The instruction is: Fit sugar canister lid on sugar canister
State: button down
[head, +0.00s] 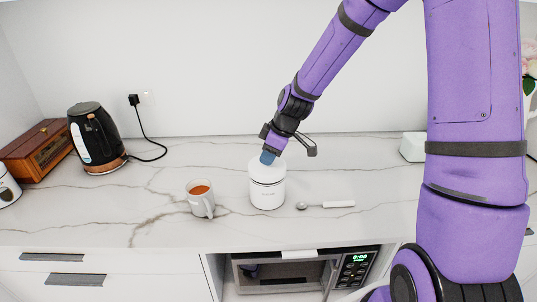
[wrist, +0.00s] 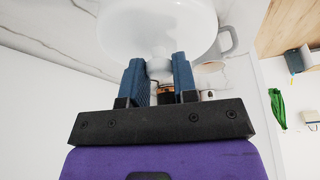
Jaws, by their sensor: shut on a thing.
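The white sugar canister (head: 267,196) stands upright on the marble counter, right of the mug. The white lid (head: 258,163) is at the canister's mouth, roughly centred over it; I cannot tell whether it is fully seated. My gripper (head: 268,157) is above the lid, with its blue fingertips at the lid's top. In the wrist view, the fingers (wrist: 158,76) are closed on the lid's small knob, and the lid's broad white disc (wrist: 165,22) fills the top and hides the canister.
A mug of tea (head: 201,200) stands close left of the canister. A spoon (head: 330,205) lies to the right. A black kettle (head: 95,140) and wooden box (head: 38,148) are at the left, and a white block-shaped item (head: 412,147) is at the back right.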

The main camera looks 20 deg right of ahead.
jog(key=shift+f, duration=0.3)
dwell(0.5)
jog(key=shift+c, duration=1.7)
grip_release()
jog(key=shift+r, duration=3.5)
jog(key=shift+s+r, duration=0.1)
jog(key=s+d+r+m+t+h, duration=0.1)
jog(key=s+d+r+m, duration=0.1)
jog(key=s+r, duration=0.4)
jog(key=s+d+r+m+h, duration=0.1)
jog(key=s+r+m, duration=0.4)
jog(key=s, duration=0.8)
jog(key=s+d+r+m+t+h, duration=0.1)
jog(key=s+d+r+m, duration=0.2)
jog(key=s+r, duration=0.3)
jog(key=s+m, duration=0.1)
jog(key=s, duration=0.3)
jog(key=shift+d+r+t+h, duration=0.3)
jog(key=shift+r+h, duration=0.1)
